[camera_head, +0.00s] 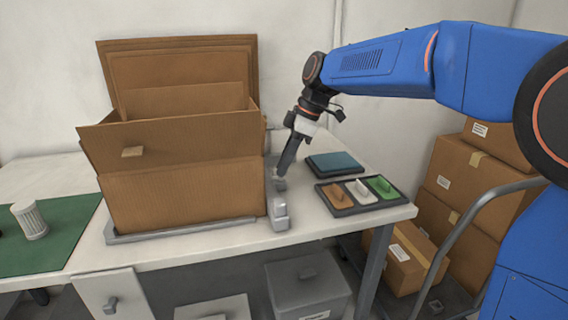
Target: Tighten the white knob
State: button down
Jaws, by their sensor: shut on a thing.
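My gripper (283,170) points down at the grey metal fixture (279,212) along the right side of the open cardboard box. Its dark fingers are shut on a small pale piece (280,182) at the fixture, which I take for the white knob. The knob is tiny here and mostly hidden by the fingers, so its shape and how tightly it sits cannot be told.
The large open cardboard box (185,190) stands just left of my gripper. A dark tray (344,210) with brown, white and green pieces and a blue-topped case (335,164) lie right. A green mat (50,245) holds a white ribbed cylinder (30,220). Stacked cartons (465,185) stand beyond.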

jog(key=m, duration=0.2)
jog(key=m+t, duration=0.2)
jog(key=m, duration=0.1)
jog(key=shift+s+a+m, duration=0.1)
jog(key=shift+s+m, duration=0.2)
jog(key=m+t, duration=0.1)
jog(key=m, duration=0.1)
jog(key=m+h, duration=0.1)
jog(key=m, duration=0.1)
jog(key=shift+s+a+m+t+h, duration=0.1)
jog(key=shift+m+t+h, duration=0.2)
jog(key=shift+m+t, duration=0.1)
jog(key=c, duration=1.8)
grip_release()
jog(key=shift+o, duration=0.2)
jog(key=v, duration=1.7)
jog(key=shift+r, duration=0.25)
jog(key=shift+a, duration=0.1)
